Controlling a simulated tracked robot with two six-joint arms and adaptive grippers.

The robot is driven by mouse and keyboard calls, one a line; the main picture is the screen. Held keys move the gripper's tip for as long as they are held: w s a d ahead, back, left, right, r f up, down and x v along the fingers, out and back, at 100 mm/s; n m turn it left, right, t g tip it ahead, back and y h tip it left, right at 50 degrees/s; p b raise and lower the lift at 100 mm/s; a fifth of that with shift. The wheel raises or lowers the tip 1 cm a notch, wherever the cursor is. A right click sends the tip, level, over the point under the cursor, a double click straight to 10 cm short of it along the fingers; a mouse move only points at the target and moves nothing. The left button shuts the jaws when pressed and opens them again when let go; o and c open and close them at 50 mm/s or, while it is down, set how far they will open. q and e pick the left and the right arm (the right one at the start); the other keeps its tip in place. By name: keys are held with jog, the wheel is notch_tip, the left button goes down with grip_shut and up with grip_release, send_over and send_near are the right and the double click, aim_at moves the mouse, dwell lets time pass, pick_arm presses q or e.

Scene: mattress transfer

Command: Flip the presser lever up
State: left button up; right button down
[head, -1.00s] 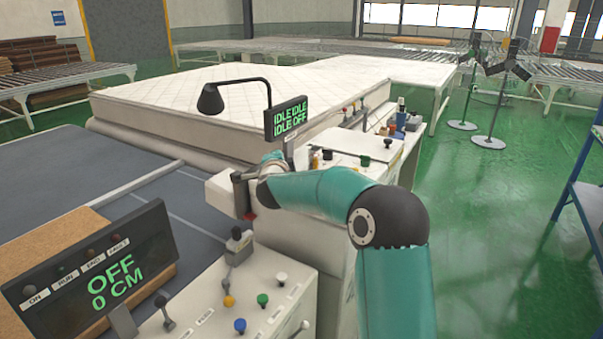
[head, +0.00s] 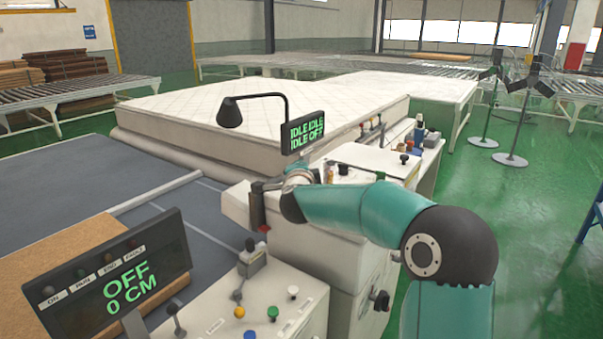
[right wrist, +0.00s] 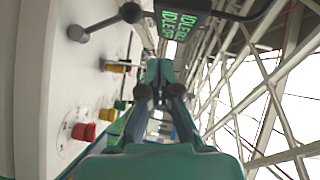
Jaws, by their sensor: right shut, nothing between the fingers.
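A grey bar with a black ball end (right wrist: 78,33) and a dark hub shows at the upper left of the right wrist view. It looks like a lever, but I cannot tell for sure that it is the presser lever. My right gripper (right wrist: 160,88) is shut and empty, to the right of and below that bar and apart from it. In the head view my right arm reaches left to the white sewing head (head: 238,200), below the small display (head: 303,134); the fingertips are hard to make out there. A dark upright part with a red tip (head: 264,229) is beside the wrist. My left gripper is out of view.
A control panel (head: 205,325) with coloured knobs and an OFF display (head: 118,275) stands at the front left. The quilted mattress (head: 260,105) lies behind.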

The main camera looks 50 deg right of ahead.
jog(key=r+v, duration=0.1)
jog(key=v, duration=0.5)
jog(key=shift+w+a+b, duration=0.15)
jog(key=shift+a+b, duration=0.25)
jog(key=shift+a, duration=0.15)
jog(key=shift+r, duration=0.15)
